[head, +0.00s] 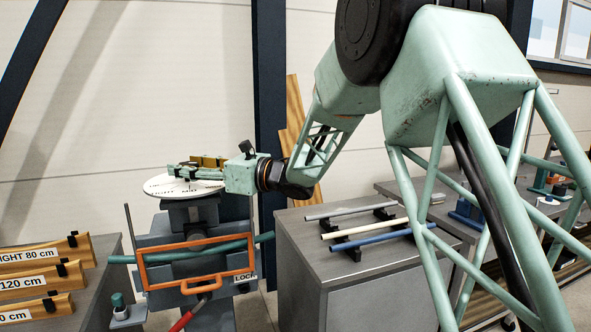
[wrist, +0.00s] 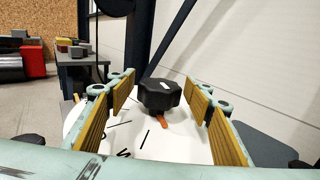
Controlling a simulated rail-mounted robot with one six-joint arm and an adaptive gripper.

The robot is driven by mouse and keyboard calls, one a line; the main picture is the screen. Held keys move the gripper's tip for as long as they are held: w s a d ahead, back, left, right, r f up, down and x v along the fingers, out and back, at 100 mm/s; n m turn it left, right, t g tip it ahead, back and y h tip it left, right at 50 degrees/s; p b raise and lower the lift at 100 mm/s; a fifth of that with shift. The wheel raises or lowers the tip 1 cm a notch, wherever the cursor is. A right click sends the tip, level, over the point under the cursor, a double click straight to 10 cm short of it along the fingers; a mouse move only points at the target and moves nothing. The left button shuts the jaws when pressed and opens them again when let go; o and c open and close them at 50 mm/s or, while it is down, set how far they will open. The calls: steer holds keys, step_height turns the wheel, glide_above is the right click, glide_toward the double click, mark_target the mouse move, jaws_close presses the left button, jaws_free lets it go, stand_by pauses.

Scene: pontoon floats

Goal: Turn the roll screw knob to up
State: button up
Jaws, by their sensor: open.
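The black roll screw knob (wrist: 160,95), with a white mark on top, stands on a white dial (wrist: 185,147) in the wrist view. An orange pointer (wrist: 163,122) sticks out from its base towards the camera. The dial has black lines and lettering, partly hidden by my fingers. In the head view the dial (head: 158,187) lies flat on a grey stand, with LIGHT and MID legible. My gripper (head: 185,170) reaches over it from the right. Its fingers are open, one on each side of the knob, with gaps visible between knob and pads. I cannot make out the knob in the head view.
An orange frame (head: 200,283) with a LOCK label sits below the dial. A grey cabinet (head: 300,250) with several rods is to the right. Labelled wooden boards (head: 45,257) lie at the left. A dark post (head: 268,70) stands behind my wrist.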

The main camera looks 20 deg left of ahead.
steer(key=shift+m+t+h+p, duration=0.3)
steer(key=shift+m+t+p, duration=1.1)
steer(key=shift+t, duration=1.1)
steer(key=v, duration=1.4)
steer(key=w+d+m+t+h, duration=0.2)
steer(key=w+d+m, duration=0.3)
steer(key=d, duration=0.3)
steer(key=w+d+m+t+h, duration=0.2)
steer(key=w+d+m+h, duration=0.2)
steer(key=d+m, duration=0.3)
steer(key=shift+w+d+t+h, duration=0.3)
steer(key=shift+w+d+t, duration=0.1)
steer(key=shift+w+d, duration=0.4)
steer(key=shift+f, duration=0.1)
steer(key=shift+a+m+p, duration=0.15)
steer(key=shift+m+p, duration=0.15)
